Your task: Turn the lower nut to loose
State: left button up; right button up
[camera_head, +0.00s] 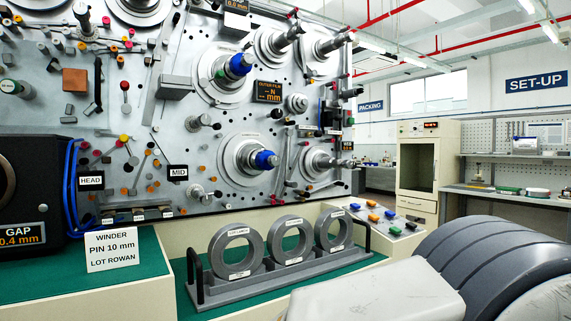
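The lower nut (265,160) is a blue ring on the end of the lower spindle (243,155), on the upright grey machine panel. The upper nut (240,64), also blue, sits on the upper spindle (222,72) above it. Both spindles stick out of round metal flanges. I cannot tell from this view how tight either nut is. Neither of my grippers shows, and nothing is touching the lower nut. Large grey rounded parts fill the lower right corner and look like my own arm.
Below the panel, a grey rack (262,281) holds three metal rings on a green-topped bench (130,270). A white card (111,249) and a black gap gauge box (38,190) stand at left. Bare spindles (325,162) are right of the nuts. Space before the lower nut looks clear.

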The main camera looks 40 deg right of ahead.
aim_at(262, 156)
jog(key=k, duration=0.5)
jog(key=z, duration=1)
jog(key=i, duration=0.5)
